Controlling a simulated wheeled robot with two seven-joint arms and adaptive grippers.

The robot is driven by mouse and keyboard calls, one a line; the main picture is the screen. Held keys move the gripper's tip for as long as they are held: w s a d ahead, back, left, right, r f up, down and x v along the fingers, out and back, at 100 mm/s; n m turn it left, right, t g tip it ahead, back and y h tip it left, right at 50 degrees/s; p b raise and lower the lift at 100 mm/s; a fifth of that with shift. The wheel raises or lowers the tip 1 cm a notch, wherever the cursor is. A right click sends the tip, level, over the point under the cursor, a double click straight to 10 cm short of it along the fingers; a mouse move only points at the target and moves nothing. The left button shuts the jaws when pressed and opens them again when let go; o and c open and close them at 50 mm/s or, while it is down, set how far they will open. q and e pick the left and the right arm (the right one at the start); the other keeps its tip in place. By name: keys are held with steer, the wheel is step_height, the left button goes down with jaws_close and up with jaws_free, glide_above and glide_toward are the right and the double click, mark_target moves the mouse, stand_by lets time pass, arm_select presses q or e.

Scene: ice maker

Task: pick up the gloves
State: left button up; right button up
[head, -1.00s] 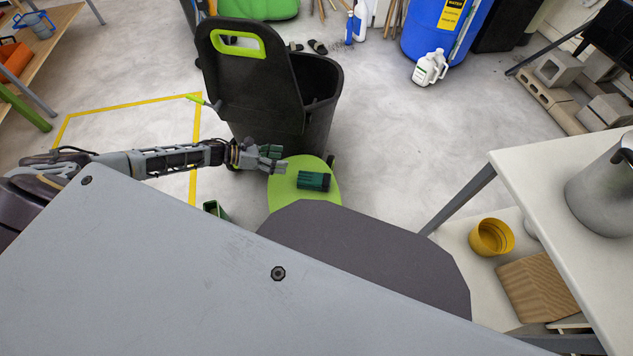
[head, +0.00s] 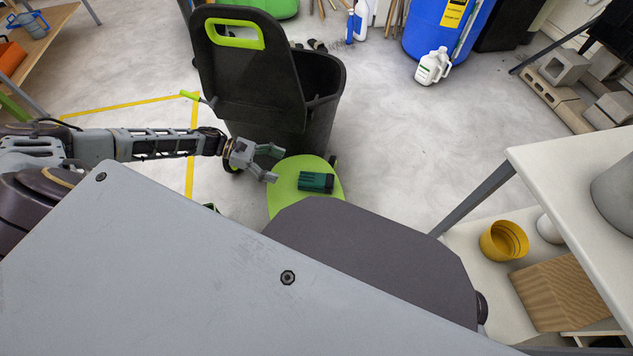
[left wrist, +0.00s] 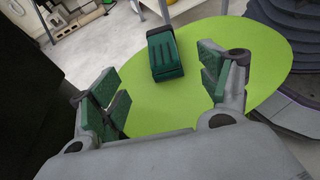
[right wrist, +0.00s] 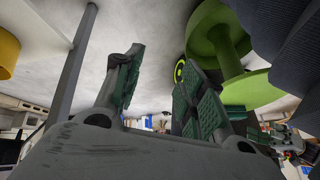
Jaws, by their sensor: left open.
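The gloves (head: 316,182) look like a dark green and black folded bundle lying on a lime-green rounded surface (head: 285,203). My left gripper (head: 272,164) is open just left of them in the head view, apart from them. In the left wrist view the gloves (left wrist: 165,55) show just beyond and between the spread, green-padded fingers, on the lime surface (left wrist: 262,50). My right gripper shows only in the right wrist view (right wrist: 163,68). Its fingers are apart with nothing between them.
A black bin (head: 255,100) with a lime handle stands right behind the lime surface. A grey panel and dark round part fill the front. At right is a white table (head: 570,165) with a yellow pot (head: 504,241) on its lower shelf. Floor between is clear.

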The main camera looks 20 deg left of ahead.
mark_target(311, 177)
arm_select(q)
steer(key=b+x, duration=0.1)
steer(key=x, duration=0.6)
steer(key=shift+d+f+b, duration=0.1)
steer(key=shift+d+b, duration=0.1)
steer(key=shift+b, duration=0.15)
steer(key=shift+w+d+f, duration=0.2)
steer(key=shift+d+f, duration=0.05)
steer(key=shift+d, duration=0.25)
arm_select(e)
steer(key=shift+t+y, duration=0.3)
steer(key=shift+t, duration=0.1)
steer(key=f, duration=0.4)
steer(key=shift+a, duration=0.35)
steer(key=shift+w+r, duration=0.1)
